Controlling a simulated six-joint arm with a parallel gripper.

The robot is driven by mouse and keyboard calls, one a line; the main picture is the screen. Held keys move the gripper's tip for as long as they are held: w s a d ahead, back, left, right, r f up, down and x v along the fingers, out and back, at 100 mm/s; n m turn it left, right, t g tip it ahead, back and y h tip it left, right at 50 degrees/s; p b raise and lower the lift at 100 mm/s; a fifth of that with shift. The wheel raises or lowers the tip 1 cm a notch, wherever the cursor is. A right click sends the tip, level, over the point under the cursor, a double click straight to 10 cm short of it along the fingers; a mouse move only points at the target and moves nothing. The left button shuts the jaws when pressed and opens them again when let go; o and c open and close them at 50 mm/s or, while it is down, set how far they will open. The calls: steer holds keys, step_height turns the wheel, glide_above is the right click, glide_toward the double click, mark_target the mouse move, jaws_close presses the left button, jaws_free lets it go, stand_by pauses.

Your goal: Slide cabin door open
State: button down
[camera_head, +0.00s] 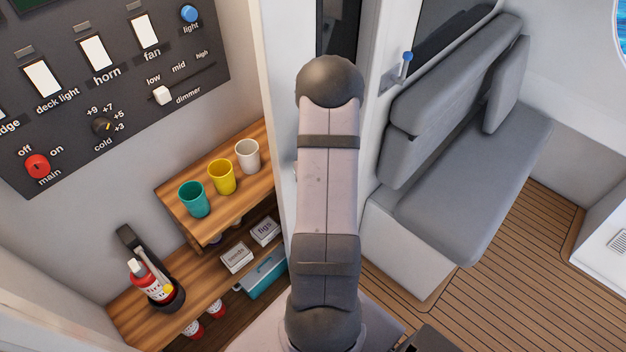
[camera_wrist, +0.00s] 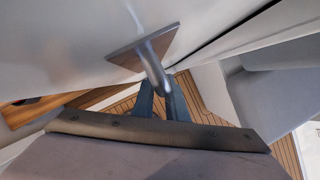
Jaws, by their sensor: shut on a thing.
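The cabin door's pale, smooth face (camera_wrist: 60,45) fills the upper left of the wrist view. A metal handle (camera_wrist: 150,65) on a square mounting plate stands out from it. My gripper (camera_wrist: 161,92) has its two dark fingers around the lower part of the handle and is shut on it. In the head view, my arm stands upright in front of the doorway and hides the gripper and the handle. A narrow white panel with a dark window (camera_head: 338,28) shows behind the arm's top; I cannot tell how far the door is open.
Left of the arm are a switch panel (camera_head: 100,75), a wooden shelf (camera_head: 165,188) with cups, and a fire extinguisher (camera_head: 148,278). Right of it are a blue-knobbed lever (camera_head: 404,68) and a grey bench seat (camera_head: 465,185). Bare plank floor (camera_head: 520,250) lies beyond.

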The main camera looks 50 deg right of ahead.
steer(key=shift+w+d+r, duration=0.1)
steer(key=shift+d+r, duration=0.05)
steer(key=c, duration=1.8)
jaws_free()
steer(key=shift+o, duration=0.2)
steer(key=p+v, duration=0.1)
steer(key=v, duration=0.6)
